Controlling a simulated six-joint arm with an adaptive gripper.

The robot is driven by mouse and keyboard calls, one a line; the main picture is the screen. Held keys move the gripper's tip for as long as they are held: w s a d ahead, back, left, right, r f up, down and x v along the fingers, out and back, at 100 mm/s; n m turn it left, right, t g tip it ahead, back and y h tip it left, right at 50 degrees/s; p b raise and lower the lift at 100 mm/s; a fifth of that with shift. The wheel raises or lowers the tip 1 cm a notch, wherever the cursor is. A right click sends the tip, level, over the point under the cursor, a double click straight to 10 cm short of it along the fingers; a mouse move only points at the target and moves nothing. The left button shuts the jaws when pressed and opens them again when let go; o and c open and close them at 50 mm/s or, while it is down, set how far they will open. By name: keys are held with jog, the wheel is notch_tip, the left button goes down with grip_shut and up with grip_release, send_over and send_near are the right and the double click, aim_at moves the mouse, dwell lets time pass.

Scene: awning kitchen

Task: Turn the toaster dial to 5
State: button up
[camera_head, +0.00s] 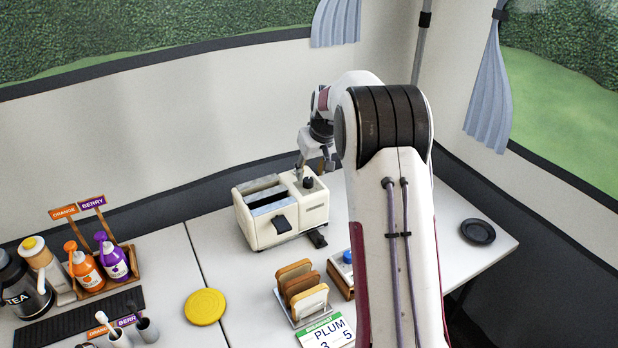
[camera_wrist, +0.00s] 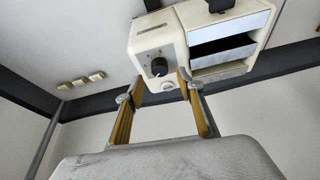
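The cream toaster (camera_head: 258,232) stands on the white counter, with two slots on top and dark levers at its front. Its dark dial (camera_head: 308,183) is on the top face beside the slots. In the wrist view the toaster (camera_wrist: 143,27) hangs from the upper edge, and the black dial (camera_wrist: 159,66) has a light pointer mark; its numbers are too small to read. My gripper (camera_wrist: 160,79) is open and empty, with its fingers on either side of the dial in that view. In the head view my gripper (camera_head: 314,163) is just above the dial; contact cannot be told.
A black dish (camera_head: 478,231) lies at right. A wall rises behind the toaster.

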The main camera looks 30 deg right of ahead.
aim_at(308, 179)
jog(key=shift+x, duration=2.1)
grip_shut()
